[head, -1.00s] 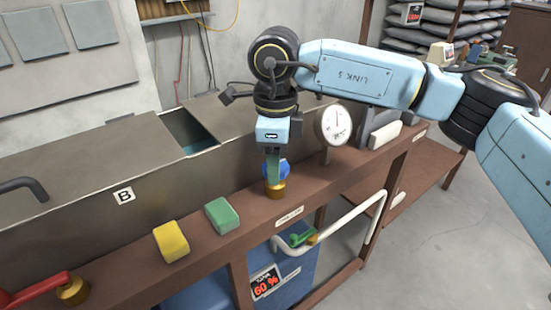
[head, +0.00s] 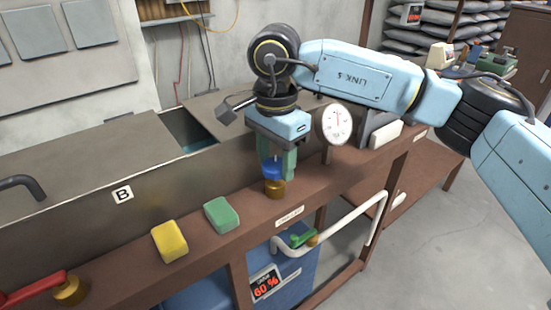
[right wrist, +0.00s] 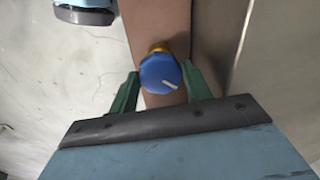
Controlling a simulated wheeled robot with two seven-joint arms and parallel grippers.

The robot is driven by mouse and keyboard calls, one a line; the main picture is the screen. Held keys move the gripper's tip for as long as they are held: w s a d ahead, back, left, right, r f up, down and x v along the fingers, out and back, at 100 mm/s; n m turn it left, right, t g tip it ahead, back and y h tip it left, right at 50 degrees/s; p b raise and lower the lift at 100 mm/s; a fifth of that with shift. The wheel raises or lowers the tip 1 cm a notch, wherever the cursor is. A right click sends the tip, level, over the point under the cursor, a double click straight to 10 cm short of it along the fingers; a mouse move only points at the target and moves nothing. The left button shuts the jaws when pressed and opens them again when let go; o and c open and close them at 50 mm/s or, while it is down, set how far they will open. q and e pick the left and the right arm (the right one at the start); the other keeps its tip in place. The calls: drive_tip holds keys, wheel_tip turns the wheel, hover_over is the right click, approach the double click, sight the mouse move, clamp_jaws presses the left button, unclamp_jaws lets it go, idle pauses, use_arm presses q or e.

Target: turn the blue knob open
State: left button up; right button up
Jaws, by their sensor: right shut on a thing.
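The blue knob (head: 272,172) sits on a brass base (head: 274,188) on the brown ledge, below my right gripper. It also shows in the right wrist view (right wrist: 160,74), with a white mark on its top pointing to the lower right. My right gripper (head: 275,165) comes down from above, with its green fingers on either side of the knob, shut on it. In the right wrist view the right gripper (right wrist: 160,85) shows one finger to each side of the knob. My left gripper is not in view.
A round white gauge (head: 333,125) stands just right of my right gripper. Green (head: 221,215) and yellow (head: 169,241) blocks lie on the ledge to the left. A red lever (head: 35,289) is at the far left. A metal tank (head: 160,180) marked B runs behind the ledge.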

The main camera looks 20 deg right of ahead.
drive_tip(key=shift+n, duration=1)
drive_tip(key=n, duration=0.3)
drive_tip(key=shift+n, duration=0.4)
drive_tip(key=n, duration=0.4)
drive_tip(key=shift+b, duration=0.35)
drive_tip(key=n, duration=0.5)
drive_tip(key=shift+n, duration=0.4)
drive_tip(key=n, duration=0.3)
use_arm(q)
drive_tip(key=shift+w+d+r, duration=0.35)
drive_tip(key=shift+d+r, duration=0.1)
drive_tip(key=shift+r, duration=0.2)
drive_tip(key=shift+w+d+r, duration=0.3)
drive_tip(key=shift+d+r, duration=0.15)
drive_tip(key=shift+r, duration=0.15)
use_arm(e)
drive_tip(key=shift+n, duration=1.1)
drive_tip(key=o, duration=1)
drive_tip(key=shift+c, duration=0.2)
